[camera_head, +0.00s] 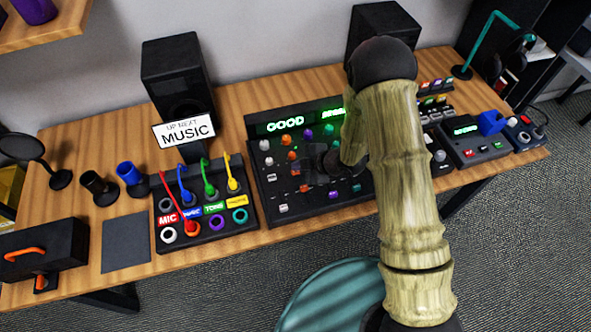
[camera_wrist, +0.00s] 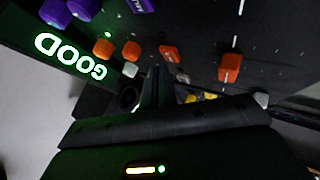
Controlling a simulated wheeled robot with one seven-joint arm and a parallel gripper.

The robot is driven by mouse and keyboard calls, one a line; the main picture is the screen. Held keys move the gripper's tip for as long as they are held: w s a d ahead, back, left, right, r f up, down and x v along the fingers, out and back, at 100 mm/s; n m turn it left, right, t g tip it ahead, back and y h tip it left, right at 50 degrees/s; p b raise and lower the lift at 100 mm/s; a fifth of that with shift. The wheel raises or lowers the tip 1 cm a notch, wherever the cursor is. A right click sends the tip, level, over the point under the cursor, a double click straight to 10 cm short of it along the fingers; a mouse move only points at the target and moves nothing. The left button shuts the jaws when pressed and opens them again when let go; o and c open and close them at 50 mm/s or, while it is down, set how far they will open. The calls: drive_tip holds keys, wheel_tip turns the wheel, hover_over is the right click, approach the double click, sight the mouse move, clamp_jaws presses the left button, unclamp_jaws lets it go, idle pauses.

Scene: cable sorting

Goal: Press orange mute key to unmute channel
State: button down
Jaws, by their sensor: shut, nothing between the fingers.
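The black mixer console (camera_head: 262,188) stands mid-table, with a green lit display reading GOOD (camera_head: 285,125). Several orange controls show on it. In the wrist view, one orange control (camera_wrist: 170,52) lies just beside my fingertips, and a larger orange one (camera_wrist: 230,67) lies further right. I cannot tell which one is the mute key. Two round orange knobs (camera_wrist: 103,47) sit near the GOOD lettering. My gripper (camera_wrist: 157,75) is shut and empty, pointing at the console face. Contact cannot be told. In the head view, my arm hides the console's right part.
A patch box (camera_head: 205,228) with coloured cables stands left of the console. Two black speakers (camera_head: 178,75) stand behind. A smaller device (camera_head: 470,150) with a lit display is at the right.

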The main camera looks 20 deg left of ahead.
sight(299, 173)
drive_tip(key=shift+r+p, duration=2.1)
drive_tip(key=shift+r, duration=0.9)
drive_tip(key=w+d+r+m+t+h, duration=0.1)
drive_tip(key=d+r+m+t+h, duration=0.15)
drive_tip(key=d+r+m, duration=0.5)
drive_tip(key=w+d+r+m+t+h, duration=0.15)
drive_tip(key=d+r+m+h, duration=0.3)
drive_tip(key=d, duration=0.55)
drive_tip(key=s+d+r+m+g+h, duration=0.1)
drive_tip(key=s+d+r+m+g, duration=0.1)
drive_tip(key=s+d+r+m, duration=0.2)
drive_tip(key=s+d+r+m+g, duration=0.2)
drive_tip(key=s+d+r+m, duration=0.2)
drive_tip(key=s, duration=0.7)
drive_tip(key=d+m, duration=0.2)
drive_tip(key=m, duration=0.1)
drive_tip(key=shift+d+m+h, duration=0.3)
drive_tip(key=shift+h, duration=0.1)
